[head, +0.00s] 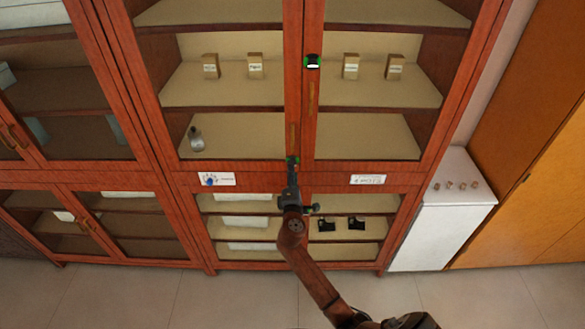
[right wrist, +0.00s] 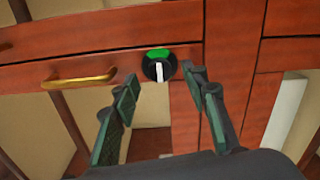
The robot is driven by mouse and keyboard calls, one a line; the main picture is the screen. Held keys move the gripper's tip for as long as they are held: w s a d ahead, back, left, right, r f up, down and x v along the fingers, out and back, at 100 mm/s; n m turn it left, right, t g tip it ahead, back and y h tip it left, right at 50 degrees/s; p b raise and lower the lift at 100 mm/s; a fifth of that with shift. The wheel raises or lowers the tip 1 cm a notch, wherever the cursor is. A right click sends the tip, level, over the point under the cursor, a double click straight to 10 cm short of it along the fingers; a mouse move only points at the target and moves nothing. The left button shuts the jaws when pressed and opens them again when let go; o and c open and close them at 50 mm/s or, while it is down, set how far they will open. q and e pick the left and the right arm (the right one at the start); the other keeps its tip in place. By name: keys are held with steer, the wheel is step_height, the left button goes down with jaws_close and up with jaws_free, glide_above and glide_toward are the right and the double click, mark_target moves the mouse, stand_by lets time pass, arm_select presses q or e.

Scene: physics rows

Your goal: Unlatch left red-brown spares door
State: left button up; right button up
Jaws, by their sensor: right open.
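The red-brown cabinet (head: 260,180) has tall glass-fronted upper doors and shorter lower doors. A round black latch knob (right wrist: 159,65) with a green patch and a white bar shows in the right wrist view, on a door frame beside a brass handle (right wrist: 79,78). The bar stands nearly upright in that picture. My right gripper (right wrist: 160,84) is open, its two dark green-padded fingers either side of the knob's line, apart from it. In the head view my right gripper (head: 292,172) is at the cabinet's middle rail and hides part of it. My left gripper is not in view.
A white label (head: 215,179) and a second label (head: 368,179) are on the middle rail. Shelves hold small boxes (head: 211,66). A white unit (head: 440,215) stands at the right. Floor (head: 235,300) in front looks clear.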

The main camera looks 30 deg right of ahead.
steer(key=v, duration=0.8)
steer(key=shift+s+a, duration=0.3)
